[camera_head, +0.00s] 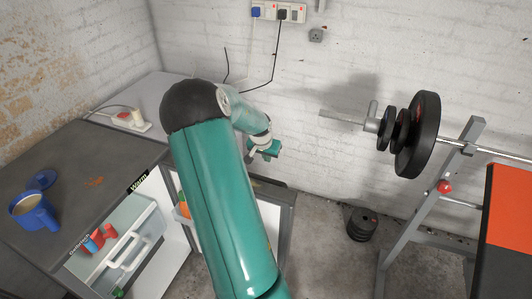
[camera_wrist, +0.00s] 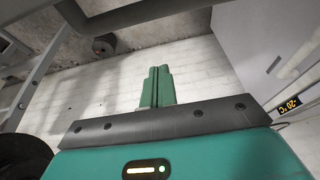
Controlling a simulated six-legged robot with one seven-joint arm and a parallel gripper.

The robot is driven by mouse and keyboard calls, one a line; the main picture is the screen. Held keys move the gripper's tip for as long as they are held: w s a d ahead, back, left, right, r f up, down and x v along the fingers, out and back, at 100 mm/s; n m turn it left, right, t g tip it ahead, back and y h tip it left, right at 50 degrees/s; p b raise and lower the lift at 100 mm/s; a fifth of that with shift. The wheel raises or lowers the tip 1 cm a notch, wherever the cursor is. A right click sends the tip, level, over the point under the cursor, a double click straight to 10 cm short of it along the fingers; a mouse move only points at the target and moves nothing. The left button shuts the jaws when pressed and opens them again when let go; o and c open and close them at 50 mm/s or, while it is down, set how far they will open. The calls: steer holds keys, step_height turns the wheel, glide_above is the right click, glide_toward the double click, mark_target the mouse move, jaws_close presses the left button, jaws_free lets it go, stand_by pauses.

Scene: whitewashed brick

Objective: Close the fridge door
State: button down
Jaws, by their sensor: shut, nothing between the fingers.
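The fridge is the low dark-topped unit (camera_head: 75,160) at the left in the head view, with its front open. A pale drawer (camera_head: 128,240) with red and blue items shows inside. The fridge door (camera_head: 288,200) appears to stand open at the right of the opening, largely hidden behind my arm. My gripper (camera_head: 265,150) is above and beyond the door's top edge, near the wall, and seems apart from it. In the wrist view my gripper (camera_wrist: 157,88) has its green fingers together and empty. A pale panel (camera_wrist: 255,40) and a "-20°C" display (camera_wrist: 290,103) show at its right.
A blue mug (camera_head: 35,215) and a blue lid (camera_head: 42,180) are on the fridge top. A power strip (camera_head: 130,122) lies on the white surface behind.

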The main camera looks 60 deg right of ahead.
steer(key=f, duration=0.1)
steer(key=a+f, duration=0.1)
steer(key=f, duration=0.1)
steer(key=a+f, duration=0.1)
steer(key=f, duration=0.1)
steer(key=shift+s+f, duration=0.2)
steer(key=shift+a, duration=0.2)
stand_by(0.4)
